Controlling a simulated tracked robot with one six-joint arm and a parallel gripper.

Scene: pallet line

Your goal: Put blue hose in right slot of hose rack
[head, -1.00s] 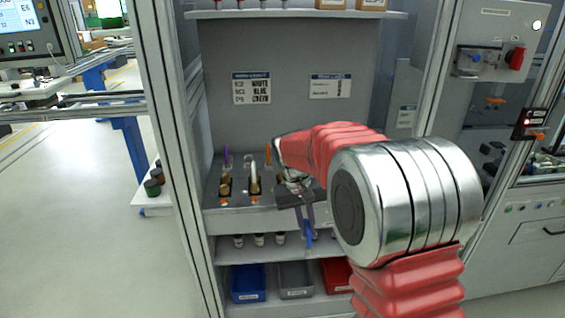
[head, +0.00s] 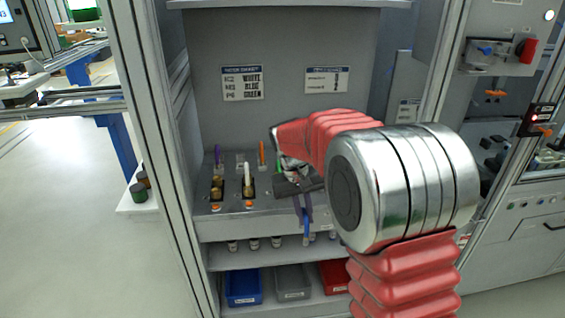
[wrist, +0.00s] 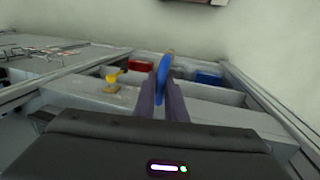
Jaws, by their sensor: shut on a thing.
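My gripper (head: 305,208) is shut on the blue hose (head: 306,226), which hangs down below the fingers in front of the rack. In the wrist view, the blue hose (wrist: 163,68) stands between my two grey fingers (wrist: 162,100). The hose rack (head: 262,208) is a grey sloped panel in the cabinet. Its left and middle places show brass fittings, and a white hose (head: 247,180) stands in the middle one. Purple and orange uprights stand behind. My wrist and gripper cover the rack's right part, so the right slot is hidden.
A lower shelf (head: 222,258) holds several small pale-capped items. Below it are a blue bin (head: 244,287), a grey bin (head: 292,281) and a red bin (head: 335,275). A cabinet post (head: 160,150) stands left. Two labels are on the back wall.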

